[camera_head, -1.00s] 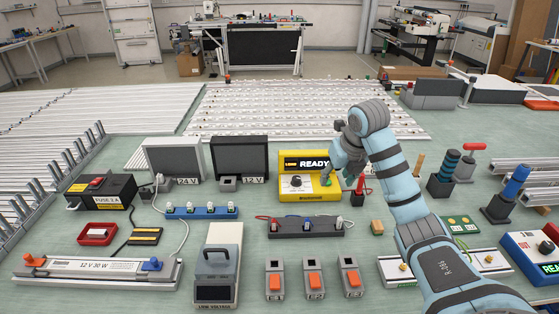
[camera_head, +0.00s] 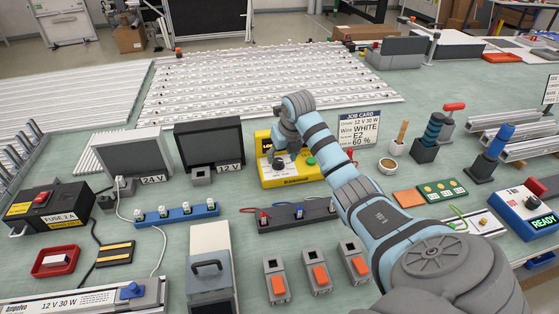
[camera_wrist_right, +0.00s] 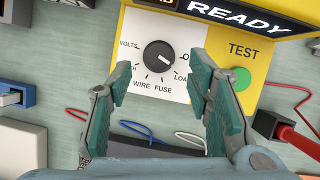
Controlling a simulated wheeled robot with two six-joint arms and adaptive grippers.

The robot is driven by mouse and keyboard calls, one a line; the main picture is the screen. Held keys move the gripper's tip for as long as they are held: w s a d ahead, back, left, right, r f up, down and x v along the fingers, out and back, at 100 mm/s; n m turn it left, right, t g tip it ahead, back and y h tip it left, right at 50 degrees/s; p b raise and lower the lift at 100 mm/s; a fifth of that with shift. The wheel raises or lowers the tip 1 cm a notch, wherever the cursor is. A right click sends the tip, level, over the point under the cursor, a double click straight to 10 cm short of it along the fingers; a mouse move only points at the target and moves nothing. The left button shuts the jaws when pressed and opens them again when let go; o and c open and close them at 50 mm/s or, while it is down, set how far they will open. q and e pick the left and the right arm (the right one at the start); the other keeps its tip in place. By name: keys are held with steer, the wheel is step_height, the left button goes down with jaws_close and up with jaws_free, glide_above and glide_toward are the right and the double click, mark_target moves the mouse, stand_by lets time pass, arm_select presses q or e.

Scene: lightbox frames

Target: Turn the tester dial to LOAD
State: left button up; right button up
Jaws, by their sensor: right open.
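The yellow tester (camera_head: 270,180) stands in the middle of the table, its display largely hidden by my right arm in the head view. In the right wrist view the tester (camera_wrist_right: 283,62) shows READY, a green TEST button (camera_wrist_right: 237,79) and a black dial (camera_wrist_right: 158,56). The dial is ringed by VOLTS, WIRE, FUSE, LOAD and a partly hidden label. My left gripper is not in view.
A red lead (camera_wrist_right: 293,130) and plug lie right of the fingers. A dark socket strip (camera_head: 297,217) stands in front of the tester. The job card (camera_head: 358,128) stands behind my right arm. Several orange-switched blocks (camera_head: 317,278) sit nearer the front.

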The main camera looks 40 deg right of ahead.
mark_target(278, 161)
steer(key=x, duration=0.3)
steer(key=shift+w+a+f, duration=0.1)
steer(key=shift+w, duration=0.35)
steer(key=shift+f, duration=0.1)
steer(key=shift+s, duration=0.3)
steer(key=shift+c, duration=0.3)
steer(key=shift+w, duration=0.1)
jaws_close()
steer(key=shift+a+r+m+p, duration=0.1)
steer(key=shift+r+m+p, duration=0.3)
steer(key=shift+m+p, duration=0.3)
steer(key=shift+f, duration=0.25)
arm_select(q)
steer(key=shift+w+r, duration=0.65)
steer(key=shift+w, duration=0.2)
arm_select(e)
steer(key=shift+o, duration=0.3)
jaws_free()
steer(key=shift+h, duration=0.3)
